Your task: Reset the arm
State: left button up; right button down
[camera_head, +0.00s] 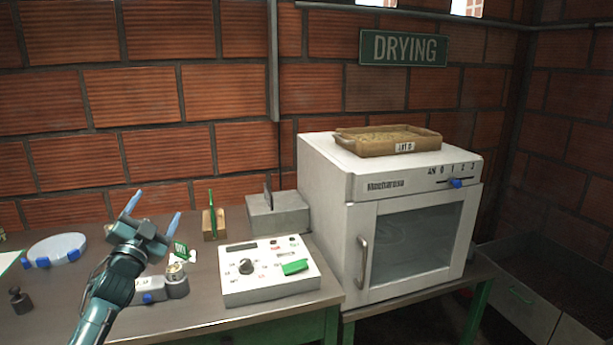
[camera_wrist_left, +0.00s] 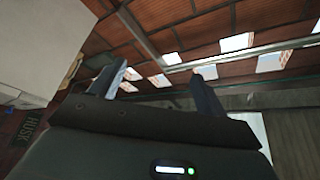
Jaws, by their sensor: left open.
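My left gripper (camera_head: 154,207) is raised above the left part of the workbench (camera_head: 190,320) in the head view. Its two blue-tipped fingers point up and stand apart, with nothing between them. In the left wrist view the fingers (camera_wrist_left: 155,88) are also spread and empty, with the brick wall and bright roof openings beyond. My left arm comes in from the bottom left and hides part of the bench. My right gripper is in neither view.
A control box (camera_head: 268,285) with a green switch, a grey block (camera_head: 277,215), a small metal device (camera_head: 150,292) and a round white dish (camera_head: 57,248) stand on the bench. A white oven (camera_head: 350,215) at right carries a tray (camera_head: 388,150). A DRYING sign (camera_head: 403,48) hangs above.

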pick_arm(q)
notch_tip(320, 180, down, 7)
jog(key=a+n+g+y, duration=0.3)
jog(key=n+g, duration=0.1)
jog(key=n, duration=0.2)
jog(key=s+d+f+g+h, duration=0.1)
jog(key=s+d+f, duration=0.4)
jog(key=f, duration=0.3)
jog(key=s+d+f+g+h, duration=0.2)
jog(key=s+d+f, duration=0.35)
jog(key=f, duration=0.25)
jog(key=s+d+f+g+h, duration=0.1)
jog(key=s+d+f, duration=0.2)
jog(key=s, duration=0.6)
jog(key=s+d+f+g, duration=0.1)
jog(key=s+d+f, duration=0.3)
jog(key=s, duration=0.6)
jog(key=s+d+f+g+h, duration=0.1)
jog(key=s+d+f+g, duration=0.1)
jog(key=s, duration=0.7)
jog(key=shift+s+d+f+h, duration=0.15)
jog(key=shift+d+f+h, duration=0.15)
jog(key=shift+d+f, duration=0.65)
jog(key=shift+d+r, duration=0.2)
jog(key=shift+r, duration=0.05)
